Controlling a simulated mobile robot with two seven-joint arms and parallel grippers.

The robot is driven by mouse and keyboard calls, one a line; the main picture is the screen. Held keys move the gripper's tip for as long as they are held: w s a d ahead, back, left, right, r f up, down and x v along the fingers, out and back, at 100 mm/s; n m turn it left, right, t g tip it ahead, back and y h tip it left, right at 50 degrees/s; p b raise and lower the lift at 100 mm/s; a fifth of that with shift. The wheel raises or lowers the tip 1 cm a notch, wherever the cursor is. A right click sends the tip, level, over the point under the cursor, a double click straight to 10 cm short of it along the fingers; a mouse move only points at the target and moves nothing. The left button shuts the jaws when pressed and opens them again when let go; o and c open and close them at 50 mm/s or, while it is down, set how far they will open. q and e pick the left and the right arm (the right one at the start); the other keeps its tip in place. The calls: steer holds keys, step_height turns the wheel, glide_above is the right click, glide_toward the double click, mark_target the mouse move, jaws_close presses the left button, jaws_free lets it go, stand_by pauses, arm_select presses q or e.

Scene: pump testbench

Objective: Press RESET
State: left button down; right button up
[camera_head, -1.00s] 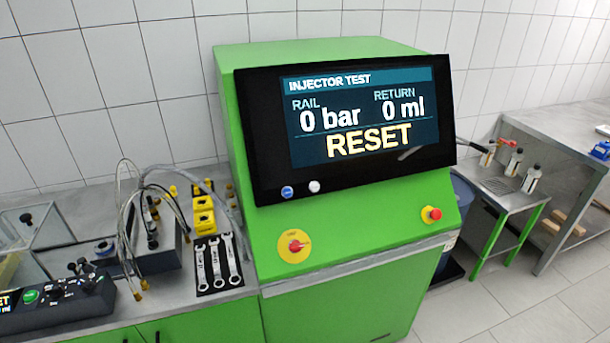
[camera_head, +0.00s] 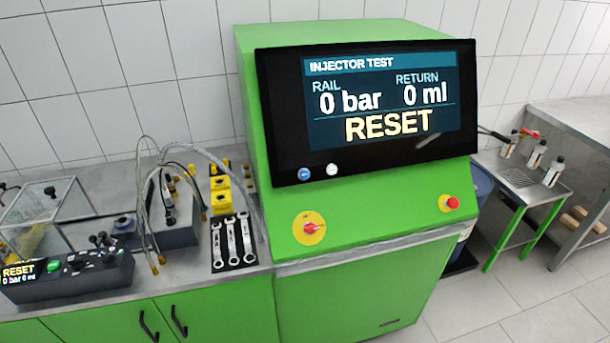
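The large black screen (camera_head: 366,108) on the green test bench cabinet (camera_head: 400,240) reads "INJECTOR TEST", rail 0 bar, return 0 ml, with RESET (camera_head: 388,124) in yellow letters. Under the screen sit a blue button (camera_head: 305,174) and a white button (camera_head: 332,170). At the lower left, a dark control box (camera_head: 75,276) has a small display (camera_head: 19,274) reading RESET, 0 bar, 0 ml. The box carries a green button (camera_head: 53,266) and several dark knobs. Neither of my grippers is in view.
A red knob on a yellow disc (camera_head: 309,228) and a red emergency-type button (camera_head: 452,203) are on the cabinet front. Wrenches (camera_head: 233,241), hoses (camera_head: 150,200) and yellow parts (camera_head: 220,195) crowd the left counter. A side table (camera_head: 520,185) holds bottles at right.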

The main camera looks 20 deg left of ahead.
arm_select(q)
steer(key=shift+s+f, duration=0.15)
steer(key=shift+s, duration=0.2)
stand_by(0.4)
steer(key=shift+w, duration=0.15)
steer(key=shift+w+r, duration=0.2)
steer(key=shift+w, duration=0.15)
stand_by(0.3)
